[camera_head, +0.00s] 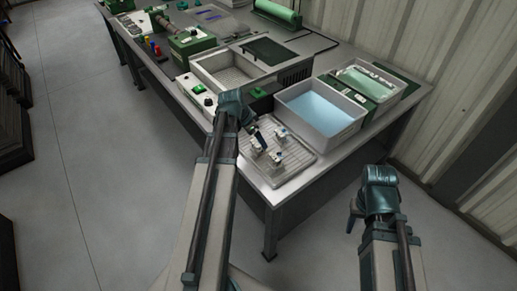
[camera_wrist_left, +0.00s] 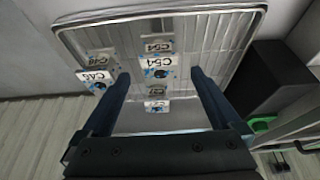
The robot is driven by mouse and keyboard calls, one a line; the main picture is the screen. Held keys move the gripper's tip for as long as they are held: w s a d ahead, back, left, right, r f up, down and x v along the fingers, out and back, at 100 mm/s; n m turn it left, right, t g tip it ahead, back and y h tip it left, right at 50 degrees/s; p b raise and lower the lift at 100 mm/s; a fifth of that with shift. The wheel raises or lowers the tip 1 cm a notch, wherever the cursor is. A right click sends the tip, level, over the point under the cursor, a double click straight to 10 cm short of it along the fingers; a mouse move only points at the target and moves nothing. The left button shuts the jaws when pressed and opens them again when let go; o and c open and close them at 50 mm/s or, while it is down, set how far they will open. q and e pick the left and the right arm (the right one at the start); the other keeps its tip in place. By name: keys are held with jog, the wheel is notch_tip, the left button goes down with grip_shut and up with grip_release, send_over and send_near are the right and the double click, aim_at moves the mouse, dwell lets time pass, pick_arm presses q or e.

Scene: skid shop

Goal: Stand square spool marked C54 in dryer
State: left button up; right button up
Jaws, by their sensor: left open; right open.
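In the left wrist view, a small pale spool block marked C54 (camera_wrist_left: 155,68) stands on the ribbed metal tray (camera_head: 310,160), between the spread fingers of my left gripper (camera_wrist_left: 160,88). The fingers are open and do not visibly grip it. A spool marked C46 (camera_wrist_left: 92,78) stands to its left. In the head view the labels are too small to read. An open grey box with a rack floor (camera_head: 222,79), apparently the dryer, is beyond the tray. My right gripper (camera_head: 354,216) is open and empty beside the bench, away from the spools.
A grey tub of blue liquid (camera_head: 319,108) stands right of the dryer, close behind the tray. A green-framed unit (camera_head: 375,85) is beyond it. Green machines (camera_head: 190,40) fill the bench's far end. The floor (camera_head: 110,200) left of the bench is clear.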

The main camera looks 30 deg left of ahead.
pick_arm(q)
jog(key=b+x, duration=0.3)
jog(key=x, duration=0.1)
jog(key=shift+s, duration=0.1)
grip_shut()
dwell(0.3)
jog(key=shift+r, duration=0.15)
